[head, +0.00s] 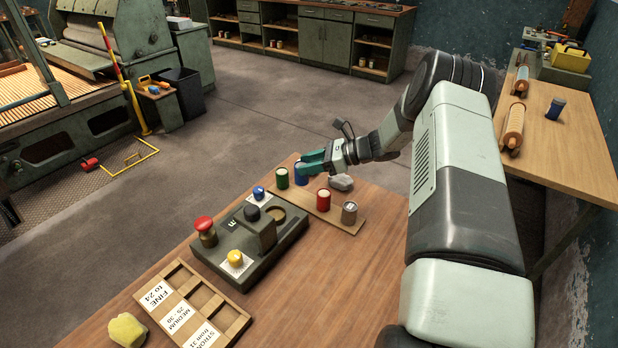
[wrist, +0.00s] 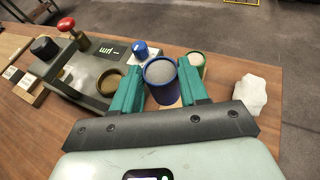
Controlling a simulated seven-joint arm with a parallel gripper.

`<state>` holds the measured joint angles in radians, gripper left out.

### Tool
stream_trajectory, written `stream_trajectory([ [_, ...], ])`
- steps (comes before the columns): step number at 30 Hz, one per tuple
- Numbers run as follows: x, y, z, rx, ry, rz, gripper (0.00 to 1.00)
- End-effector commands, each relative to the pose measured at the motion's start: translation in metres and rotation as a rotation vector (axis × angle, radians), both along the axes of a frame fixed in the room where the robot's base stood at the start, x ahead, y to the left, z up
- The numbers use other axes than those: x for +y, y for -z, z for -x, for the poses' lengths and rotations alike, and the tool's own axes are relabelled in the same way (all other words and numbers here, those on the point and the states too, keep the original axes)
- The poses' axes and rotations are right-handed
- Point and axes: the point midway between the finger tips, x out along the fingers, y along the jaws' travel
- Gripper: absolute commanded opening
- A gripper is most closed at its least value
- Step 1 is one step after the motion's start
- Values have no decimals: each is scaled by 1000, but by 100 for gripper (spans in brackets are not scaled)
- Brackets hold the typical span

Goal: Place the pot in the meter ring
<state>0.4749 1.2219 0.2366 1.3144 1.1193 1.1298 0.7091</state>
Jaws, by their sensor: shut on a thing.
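My gripper (head: 312,163) is shut on a blue pot (head: 300,174) with grey contents. In the wrist view the pot (wrist: 161,82) stands upright between the two green fingers (wrist: 160,90). It is at the far end of the wooden board; whether it touches the board I cannot tell. The dark grey meter (head: 240,240) stands left of the board. Its round ring (wrist: 112,78) shows in the wrist view, left of the held pot and apart from it, and looks empty. The meter's small display is lit.
A labelled tray (head: 235,328) is in front.

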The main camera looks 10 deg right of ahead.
Motion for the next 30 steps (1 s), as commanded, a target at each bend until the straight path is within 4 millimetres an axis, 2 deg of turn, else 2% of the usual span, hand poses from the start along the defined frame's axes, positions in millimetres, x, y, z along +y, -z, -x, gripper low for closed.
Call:
stream_trajectory([
  [4,5,-22,3,-3,-1,-3,13],
  [7,19,-35,14,-4,1,-12,13],
  [15,68,-64,64,-5,-6,-13,13],
  [19,82,-70,83,-1,-11,-5,13],
  [23,88,-58,90,3,-14,-2,13],
  [30,88,-16,91,3,-15,-2,13],
])
